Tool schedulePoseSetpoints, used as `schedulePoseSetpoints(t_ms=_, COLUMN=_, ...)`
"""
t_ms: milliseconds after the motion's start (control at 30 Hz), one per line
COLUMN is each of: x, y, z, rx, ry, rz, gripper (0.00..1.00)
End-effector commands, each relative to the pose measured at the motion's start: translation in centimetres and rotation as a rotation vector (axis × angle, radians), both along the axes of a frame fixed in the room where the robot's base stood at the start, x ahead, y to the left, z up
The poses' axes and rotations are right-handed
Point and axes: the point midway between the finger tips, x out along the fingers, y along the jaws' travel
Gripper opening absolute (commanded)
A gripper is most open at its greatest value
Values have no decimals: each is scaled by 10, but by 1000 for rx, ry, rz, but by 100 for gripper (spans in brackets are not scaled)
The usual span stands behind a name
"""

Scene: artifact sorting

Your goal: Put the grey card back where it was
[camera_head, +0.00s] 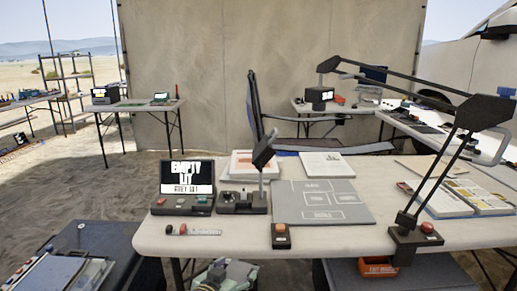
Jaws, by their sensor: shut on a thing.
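I cannot make out a separate grey card in this view. A flat grey board (293,208) with white outlined boxes lies on the front table (360,239). No card shows on it. A dark device (181,204) with a lit screen stands on the table's left side; its large text reads "EMPTY LIT", with a smaller line below. A small dark stand (242,202) with a tilted head (264,150) is to its right. My gripper is not in view, so what it holds is hidden.
A long jointed lamp (456,168) rises from the table's right and reaches over its back. An open book (467,195), papers (326,164) and a small orange-topped box (281,236) are on the table. A dark chair (257,115) stands behind. The table's front strip is mostly bare.

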Motion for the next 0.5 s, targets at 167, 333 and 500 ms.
schedulePoseSetpoints(t_ms=167, x=9, y=-18, z=-95, rx=-8, ry=10, rz=31, gripper=45)
schedulePoseSetpoints(t_ms=333, x=5, y=-37, z=-179, rx=-6, ry=9, rz=55, gripper=45)
schedulePoseSetpoints(t_ms=500, x=-5, y=-53, z=-237, rx=-3, ry=4, rz=65, gripper=45)
